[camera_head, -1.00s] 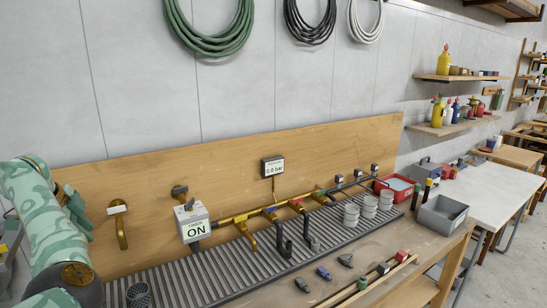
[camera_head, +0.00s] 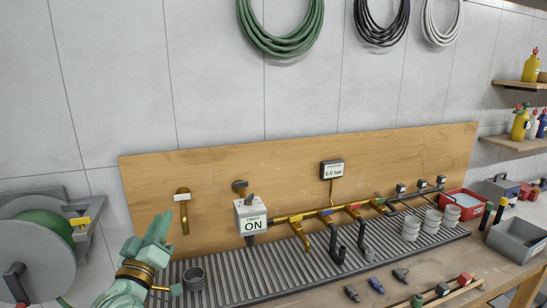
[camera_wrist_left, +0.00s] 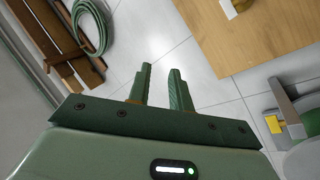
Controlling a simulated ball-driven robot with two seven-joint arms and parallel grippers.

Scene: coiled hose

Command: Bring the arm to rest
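My left arm comes in at the lower left of the head view. Its pale green gripper (camera_head: 150,235) is raised in front of the wooden backboard's lower left part, left of the white timer box (camera_head: 251,217) marked ON. My right gripper and arm are in neither view. A green coiled hose (camera_head: 282,25) hangs high on the wall.
A hose reel (camera_head: 30,262) stands at the far left. A red bin (camera_head: 462,203) and grey bin (camera_head: 515,240) stand at right.

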